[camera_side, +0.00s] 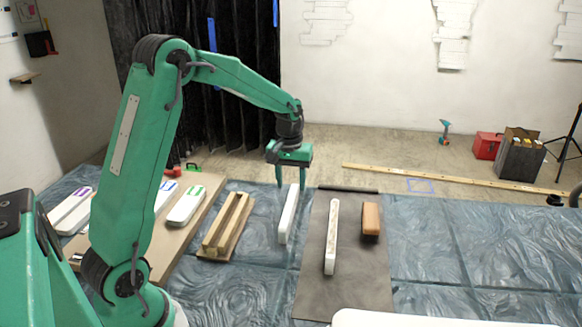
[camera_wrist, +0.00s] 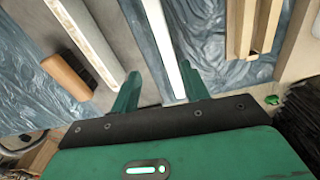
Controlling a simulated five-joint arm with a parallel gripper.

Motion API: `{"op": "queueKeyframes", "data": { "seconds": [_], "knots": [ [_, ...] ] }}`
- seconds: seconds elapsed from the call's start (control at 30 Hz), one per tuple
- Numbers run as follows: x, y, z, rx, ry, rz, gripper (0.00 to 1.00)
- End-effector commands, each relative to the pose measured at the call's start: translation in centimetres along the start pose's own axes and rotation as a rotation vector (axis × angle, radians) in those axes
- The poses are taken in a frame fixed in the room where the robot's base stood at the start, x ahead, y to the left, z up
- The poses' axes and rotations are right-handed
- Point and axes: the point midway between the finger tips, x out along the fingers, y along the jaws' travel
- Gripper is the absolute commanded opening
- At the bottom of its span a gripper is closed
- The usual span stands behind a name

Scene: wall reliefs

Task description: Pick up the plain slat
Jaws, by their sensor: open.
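The plain slat (camera_side: 287,222) is a long, smooth white bar lying on the blue plastic sheet. In the wrist view the plain slat (camera_wrist: 160,42) runs lengthwise between my fingers. My gripper (camera_side: 291,187) is open, pointing down at the slat's far end; in the wrist view my gripper (camera_wrist: 158,72) has one finger on each side of it. Whether a finger touches it I cannot tell. A second white slat with a patterned face (camera_side: 332,237) lies on the dark mat (camera_side: 360,270) to the right; this patterned slat also shows in the wrist view (camera_wrist: 86,36).
A brown-topped block (camera_side: 371,219) lies right of the patterned slat. A wooden channel (camera_side: 226,226) lies left of the plain slat. Further left, a board (camera_side: 167,250) carries white pieces with coloured labels. The blue sheet (camera_side: 480,235) is clear at right.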

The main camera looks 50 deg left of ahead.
Motion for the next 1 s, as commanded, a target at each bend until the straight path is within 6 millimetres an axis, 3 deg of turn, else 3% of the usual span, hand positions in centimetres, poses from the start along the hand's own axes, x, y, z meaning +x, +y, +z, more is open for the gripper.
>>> {"op": "queueKeyframes", "data": {
  "seconds": [0.1,0.23,1.0],
  "knots": [
    [2.3,-0.5,-1.4,-0.044,-0.027,-0.012,0.45],
    [3.9,-0.9,-2.2,-0.076,-0.045,-0.021,0.45],
    [7.2,-1.2,-2.5,-0.092,-0.053,-0.024,0.45]
  ]
}}
